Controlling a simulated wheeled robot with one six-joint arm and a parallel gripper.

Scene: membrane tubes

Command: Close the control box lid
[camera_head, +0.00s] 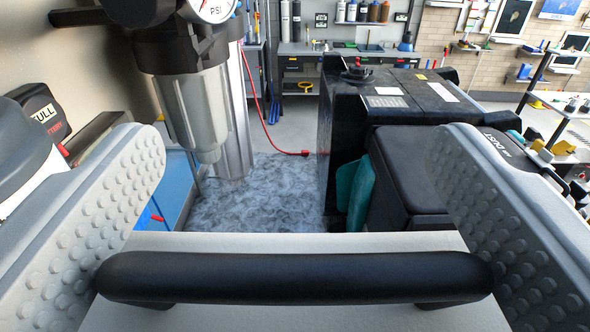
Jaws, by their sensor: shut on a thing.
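My gripper (297,150) shows as two grey, studded fingers, one at each side of the picture. The fingers are shut on a black bar handle (295,277), whose two ends meet their inner faces. The handle is fixed on a pale grey flat panel (300,243), which looks like the control box lid. The panel fills the bottom middle of the view. The rest of the control box and the lid's hinge are hidden, so I cannot tell how far the lid stands open.
A filter housing (195,110) with a pressure gauge (212,8) hangs at upper left. A large black machine (340,140) and a black case (400,175) stand at right. Grey mottled floor (270,195) lies beyond the panel. A workbench (370,55) stands at the back.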

